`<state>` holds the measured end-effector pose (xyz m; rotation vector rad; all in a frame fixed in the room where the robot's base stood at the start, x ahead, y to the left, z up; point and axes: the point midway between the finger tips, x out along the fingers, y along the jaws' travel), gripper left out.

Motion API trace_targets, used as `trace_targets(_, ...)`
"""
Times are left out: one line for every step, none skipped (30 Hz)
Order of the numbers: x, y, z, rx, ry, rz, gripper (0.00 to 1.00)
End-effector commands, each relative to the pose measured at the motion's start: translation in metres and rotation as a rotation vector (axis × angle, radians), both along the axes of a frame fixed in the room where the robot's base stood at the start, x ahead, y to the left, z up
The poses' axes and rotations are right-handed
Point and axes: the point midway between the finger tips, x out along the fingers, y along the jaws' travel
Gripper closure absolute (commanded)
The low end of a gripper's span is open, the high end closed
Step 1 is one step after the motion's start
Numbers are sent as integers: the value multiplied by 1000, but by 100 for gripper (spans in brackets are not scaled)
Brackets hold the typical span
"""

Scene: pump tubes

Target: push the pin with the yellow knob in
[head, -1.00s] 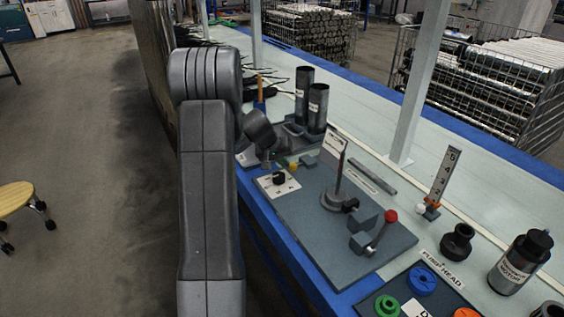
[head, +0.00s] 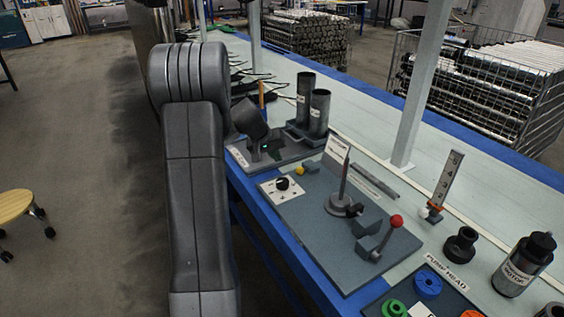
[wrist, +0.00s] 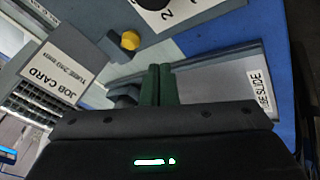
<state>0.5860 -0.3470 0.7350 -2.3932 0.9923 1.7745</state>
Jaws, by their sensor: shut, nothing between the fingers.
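The yellow knob (head: 300,170) sits at the back left of the blue-grey board, against a small grey block (head: 311,167). In the wrist view the yellow knob (wrist: 130,40) is up and left of my fingertips, with the block (wrist: 117,50) on its left. The pin's shaft is hidden, so I cannot tell how deep it sits. My gripper (wrist: 159,68) has two green fingers pressed together with nothing between them. They are apart from the knob in the picture. In the head view my gripper (head: 268,152) is over the station left of the knob, its fingertips hard to make out.
A white dial plate (head: 284,188) with a black knob is in front of the yellow knob. A job card (head: 337,150) and a tall grey cone (head: 344,185) stand to the right. Two dark tubes (head: 319,112) stand behind. A red-knobbed lever (head: 396,221) is farther right.

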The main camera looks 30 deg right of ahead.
Motion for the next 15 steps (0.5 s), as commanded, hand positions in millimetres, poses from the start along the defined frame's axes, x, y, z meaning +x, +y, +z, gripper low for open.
trace_targets(-2, 7, 13, 0, -1, 3, 100)
trace_targets(-3, 9, 18, 0, 0, 2, 100)
trace_targets(-4, 13, 24, 0, -1, 3, 100)
trace_targets(-5, 15, 28, 0, -1, 3, 100)
trace_targets(-5, 18, 32, 0, 0, 2, 100)
trace_targets(-6, 21, 37, -1, 0, 2, 100)
trace_targets(-7, 22, 40, -1, 0, 2, 100)
trace_targets(-7, 24, 42, 0, 0, 2, 100)
trace_targets(-8, 25, 45, 1, 1, 2, 100)
trace_targets(-8, 26, 46, 1, 1, 2, 100)
trace_targets(-9, 27, 47, 1, 1, 2, 100)
trace_targets(-9, 28, 48, 1, 1, 1, 100)
trace_targets(-9, 28, 49, 1, 2, 0, 100)
trace_targets(-10, 28, 49, 1, 2, 0, 100)
trace_targets(-10, 29, 49, 1, 2, 0, 100)
